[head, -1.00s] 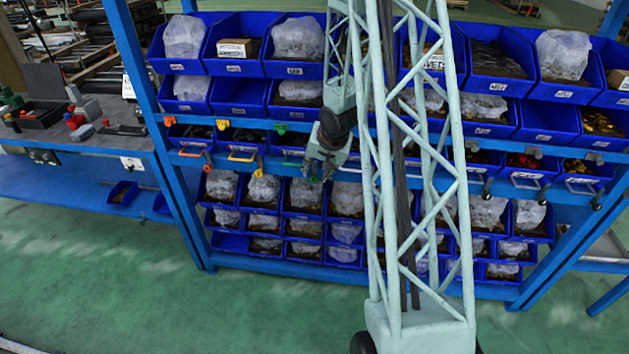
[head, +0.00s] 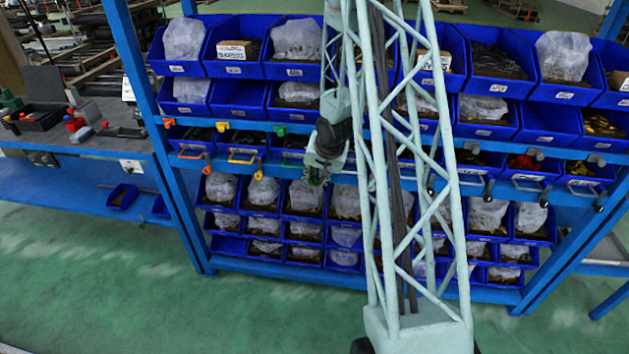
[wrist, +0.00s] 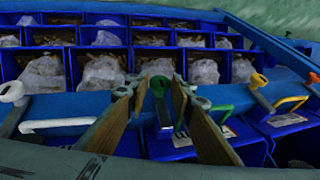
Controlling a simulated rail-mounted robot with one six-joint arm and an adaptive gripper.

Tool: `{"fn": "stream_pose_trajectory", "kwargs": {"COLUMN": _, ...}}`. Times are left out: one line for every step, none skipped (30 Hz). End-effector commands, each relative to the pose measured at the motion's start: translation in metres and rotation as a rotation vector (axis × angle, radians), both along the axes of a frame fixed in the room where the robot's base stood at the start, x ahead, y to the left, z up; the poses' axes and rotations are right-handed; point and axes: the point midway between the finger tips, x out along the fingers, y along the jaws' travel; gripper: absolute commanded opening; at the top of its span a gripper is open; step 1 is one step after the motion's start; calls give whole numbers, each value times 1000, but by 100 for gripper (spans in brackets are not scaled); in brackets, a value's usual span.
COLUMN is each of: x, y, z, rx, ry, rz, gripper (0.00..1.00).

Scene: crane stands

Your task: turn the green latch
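The green latch (head: 281,130) sits on the blue rail of the rack in the head view, right of the yellow latch. In the wrist view the green latch (wrist: 160,85) shows as a round knob between the tips of my two fingers, with its stem running down. My gripper (wrist: 160,88) is open, with a finger on each side of the latch and a gap visible to each. I cannot tell how deep the fingertips reach. In the head view my gripper (head: 316,178) hangs in front of the rack, slightly right of and below the latch.
The yellow latch (wrist: 257,80) and orange latch (wrist: 313,78) are to the right in the wrist view; a white latch (wrist: 14,92) is to the left. A white handle (wrist: 57,124) sticks out nearby. Blue bins with bags (head: 262,190) fill the rack. The green floor (head: 120,290) is clear.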

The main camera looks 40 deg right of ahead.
Motion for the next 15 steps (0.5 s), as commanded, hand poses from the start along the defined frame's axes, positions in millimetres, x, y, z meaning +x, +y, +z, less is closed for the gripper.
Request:
{"fn": "stream_pose_trajectory", "kwargs": {"x": 0, "y": 0, "z": 0, "rx": 0, "ry": 0, "rz": 0, "gripper": 17}}
{"fn": "stream_pose_trajectory", "kwargs": {"x": 0, "y": 0, "z": 0, "rx": 0, "ry": 0, "rz": 0, "gripper": 14}}
{"fn": "stream_pose_trajectory", "kwargs": {"x": 0, "y": 0, "z": 0, "rx": 0, "ry": 0, "rz": 0, "gripper": 10}}
{"fn": "stream_pose_trajectory", "kwargs": {"x": 0, "y": 0, "z": 0, "rx": 0, "ry": 0, "rz": 0, "gripper": 8}}
{"fn": "stream_pose_trajectory", "kwargs": {"x": 0, "y": 0, "z": 0, "rx": 0, "ry": 0, "rz": 0, "gripper": 8}}
{"fn": "stream_pose_trajectory", "kwargs": {"x": 0, "y": 0, "z": 0, "rx": 0, "ry": 0, "rz": 0, "gripper": 8}}
{"fn": "stream_pose_trajectory", "kwargs": {"x": 0, "y": 0, "z": 0, "rx": 0, "ry": 0, "rz": 0, "gripper": 8}}
{"fn": "stream_pose_trajectory", "kwargs": {"x": 0, "y": 0, "z": 0, "rx": 0, "ry": 0, "rz": 0, "gripper": 8}}
{"fn": "stream_pose_trajectory", "kwargs": {"x": 0, "y": 0, "z": 0, "rx": 1, "ry": -1, "rz": 0, "gripper": 8}}
{"fn": "stream_pose_trajectory", "kwargs": {"x": 0, "y": 0, "z": 0, "rx": 1, "ry": -1, "rz": -1, "gripper": 8}}
{"fn": "stream_pose_trajectory", "kwargs": {"x": 0, "y": 0, "z": 0, "rx": 1, "ry": -2, "rz": 0, "gripper": 8}}
{"fn": "stream_pose_trajectory", "kwargs": {"x": 0, "y": 0, "z": 0, "rx": 2, "ry": -2, "rz": 0, "gripper": 8}}
{"fn": "stream_pose_trajectory", "kwargs": {"x": 0, "y": 0, "z": 0, "rx": 3, "ry": -4, "rz": 0, "gripper": 8}}
{"fn": "stream_pose_trajectory", "kwargs": {"x": 0, "y": 0, "z": 0, "rx": 4, "ry": -5, "rz": 0, "gripper": 8}}
{"fn": "stream_pose_trajectory", "kwargs": {"x": 0, "y": 0, "z": 0, "rx": 6, "ry": -8, "rz": 0, "gripper": 8}}
